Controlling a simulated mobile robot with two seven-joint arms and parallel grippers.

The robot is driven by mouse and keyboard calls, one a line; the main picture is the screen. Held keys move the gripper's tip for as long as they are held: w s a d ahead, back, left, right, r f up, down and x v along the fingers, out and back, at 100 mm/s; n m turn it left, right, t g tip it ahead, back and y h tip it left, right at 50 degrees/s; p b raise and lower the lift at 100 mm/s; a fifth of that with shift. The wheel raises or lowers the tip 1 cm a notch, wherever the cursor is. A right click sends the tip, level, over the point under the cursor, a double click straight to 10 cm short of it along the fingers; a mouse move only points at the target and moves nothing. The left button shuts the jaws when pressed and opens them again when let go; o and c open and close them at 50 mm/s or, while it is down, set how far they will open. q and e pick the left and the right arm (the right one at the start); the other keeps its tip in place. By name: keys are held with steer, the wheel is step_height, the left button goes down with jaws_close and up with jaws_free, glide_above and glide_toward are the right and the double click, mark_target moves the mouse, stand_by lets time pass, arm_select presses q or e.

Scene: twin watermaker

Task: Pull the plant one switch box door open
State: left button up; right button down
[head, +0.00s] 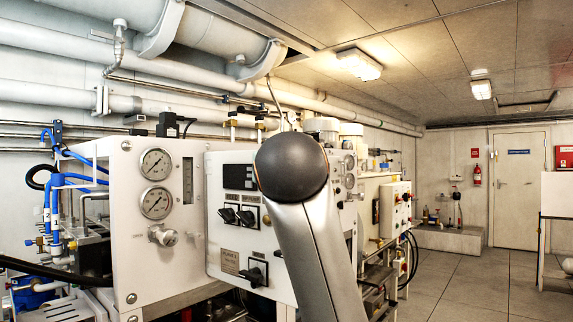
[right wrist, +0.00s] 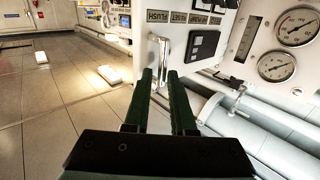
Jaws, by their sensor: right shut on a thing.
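The plant one switch box door (head: 222,180) is a white panel at the centre of the head view, with black rotary switches, a dark display and a label plate (head: 230,262). My grey arm covers its right part. The right wrist view looks upside down. There my right gripper (right wrist: 160,76) has two dark green fingers, shut on a silver upright handle (right wrist: 161,48) at the edge of the white labelled panel (right wrist: 184,40). In the head view this gripper and the handle are hidden behind my arm. I cannot tell whether the door stands ajar. My left gripper is not in view.
A white gauge panel (head: 150,240) with two round dials stands left of the door. Blue hoses (head: 75,180) hang at the far left. Large pipes (head: 215,30) run overhead. Another white control box (head: 396,208) stands farther back. The tiled floor (head: 460,280) at right is clear.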

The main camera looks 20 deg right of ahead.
steer(key=shift+a+r+n+y, duration=0.2)
steer(key=shift+a+n+y, duration=0.1)
steer(key=shift+a, duration=0.55)
steer(key=c, duration=1.2)
jaws_free()
steer(key=shift+o, duration=1.4)
steer(key=shift+w+a+f, duration=0.1)
steer(key=shift+w+a, duration=0.2)
steer(key=shift+d, duration=0.1)
steer(key=s+a+b, duration=0.1)
steer(key=s, duration=1.1)
steer(key=shift+s+a+b, duration=0.25)
steer(key=shift+a+b, duration=0.05)
steer(key=shift+b, duration=0.05)
steer(key=shift+f, duration=0.1)
